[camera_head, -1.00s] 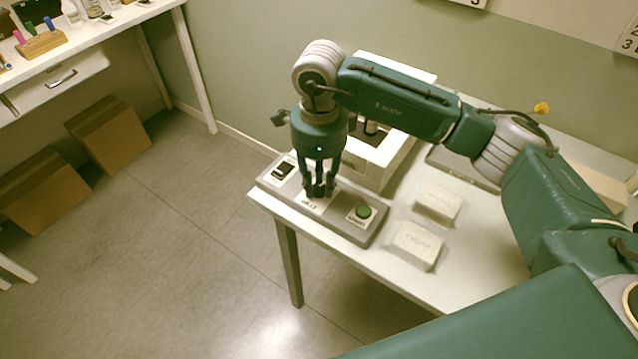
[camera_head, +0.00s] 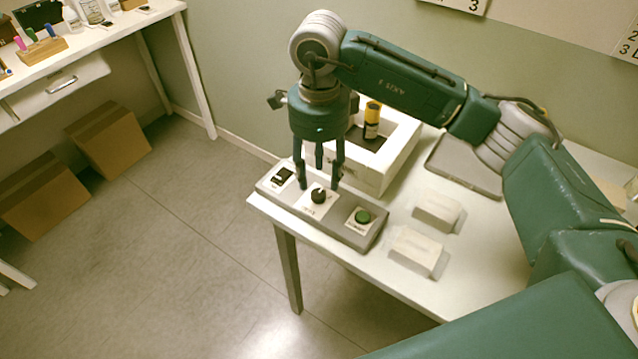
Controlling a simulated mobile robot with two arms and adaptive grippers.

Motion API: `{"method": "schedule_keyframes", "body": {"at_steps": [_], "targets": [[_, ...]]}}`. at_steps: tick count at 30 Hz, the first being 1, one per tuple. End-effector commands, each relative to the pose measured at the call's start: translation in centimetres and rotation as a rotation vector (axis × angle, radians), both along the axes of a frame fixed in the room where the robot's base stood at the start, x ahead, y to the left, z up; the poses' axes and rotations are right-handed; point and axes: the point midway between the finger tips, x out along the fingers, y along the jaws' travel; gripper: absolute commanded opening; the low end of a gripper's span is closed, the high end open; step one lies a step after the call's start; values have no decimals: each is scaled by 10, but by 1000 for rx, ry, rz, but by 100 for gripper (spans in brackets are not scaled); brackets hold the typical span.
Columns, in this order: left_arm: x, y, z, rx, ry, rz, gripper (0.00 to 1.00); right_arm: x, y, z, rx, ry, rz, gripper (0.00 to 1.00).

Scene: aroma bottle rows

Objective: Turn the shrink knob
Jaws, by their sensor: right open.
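A grey control panel (camera_head: 340,232) lies along the left front edge of the white table. The black shrink knob (camera_head: 318,195) stands on a white label in the panel's middle. A black switch (camera_head: 283,174) is at its left end and a green button (camera_head: 362,216) at its right end. My right gripper (camera_head: 318,182) points down just above and around the knob, its fingers spread and open. It holds nothing, and the knob shows between the fingers. My left gripper is not in view.
A white box-like machine (camera_head: 390,165) with a yellow bottle (camera_head: 372,120) in it stands behind the panel. Two pale blocks (camera_head: 438,212) (camera_head: 416,252) lie right of the panel. A flat grey tray (camera_head: 463,168) lies farther back.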

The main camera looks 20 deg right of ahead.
Motion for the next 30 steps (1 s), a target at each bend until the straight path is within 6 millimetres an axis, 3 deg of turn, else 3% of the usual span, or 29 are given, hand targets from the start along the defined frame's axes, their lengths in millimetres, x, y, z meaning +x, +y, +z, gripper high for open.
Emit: {"method": "schedule_keyframes", "body": {"at_steps": [3, 10, 30], "targets": [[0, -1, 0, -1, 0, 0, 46, 1, 0, 27, 1, -4, 0, 43], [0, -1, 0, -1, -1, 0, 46, 1, 0, 60, -1, -2, -1, 43], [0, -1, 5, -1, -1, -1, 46, 0, -1, 72, 0, 0, -1, 43]]}}
